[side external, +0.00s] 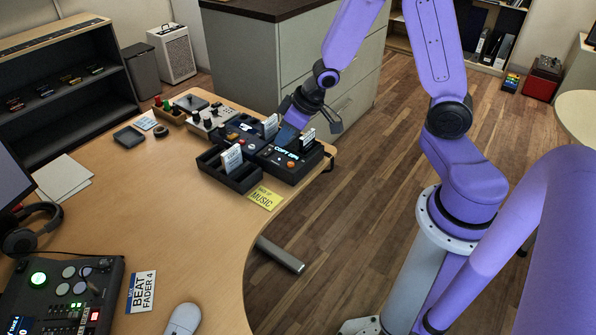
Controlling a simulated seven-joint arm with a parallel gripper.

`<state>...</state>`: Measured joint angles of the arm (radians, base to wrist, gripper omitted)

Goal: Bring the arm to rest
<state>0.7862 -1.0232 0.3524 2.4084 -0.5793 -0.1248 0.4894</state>
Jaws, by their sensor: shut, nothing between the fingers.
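My purple arm reaches in from the right. My gripper (288,132) is shut and empty. It points down at the far right edge of the wooden desk (170,210), low over the dark devices there. Whether its fingertips touch anything cannot be told. Just below it is a black device (287,163) with a lit label and an orange button. The gripper hides part of the devices behind it.
A black tray (240,178) holding a white card and a yellow music note (264,197) are close by. Knobbed boxes stand behind. A mixer (65,295), mouse (183,319) and headphones (32,230) are nearer. A drawer cabinet (240,50) stands behind the desk; floor right of it is open.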

